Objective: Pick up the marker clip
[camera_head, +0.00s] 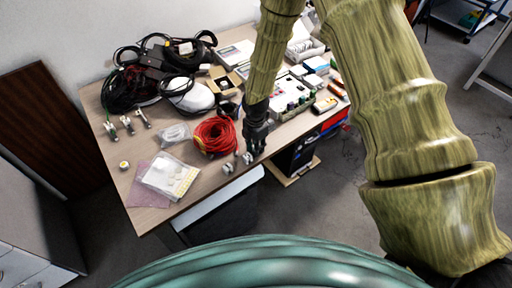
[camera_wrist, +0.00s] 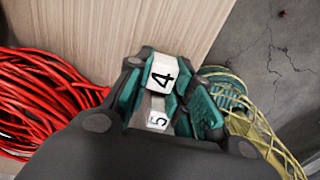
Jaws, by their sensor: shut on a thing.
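The marker clip (camera_wrist: 161,75), a small white piece with black "4" and "5" on it, sits between the fingers of my gripper in the wrist view (camera_wrist: 160,95). The gripper is shut on it, with teal pads on either side. In the head view my gripper (camera_head: 256,143) is low over the front edge of the table, right of the red cable coil. The clip cannot be made out there.
The red cable coil (camera_head: 214,136) lies just left of my gripper, and shows in the wrist view (camera_wrist: 45,95). Small metal parts (camera_head: 228,168) lie near the table edge. A clear bag (camera_head: 170,177) lies front left. Boxes (camera_head: 292,93) and black cables crowd the back.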

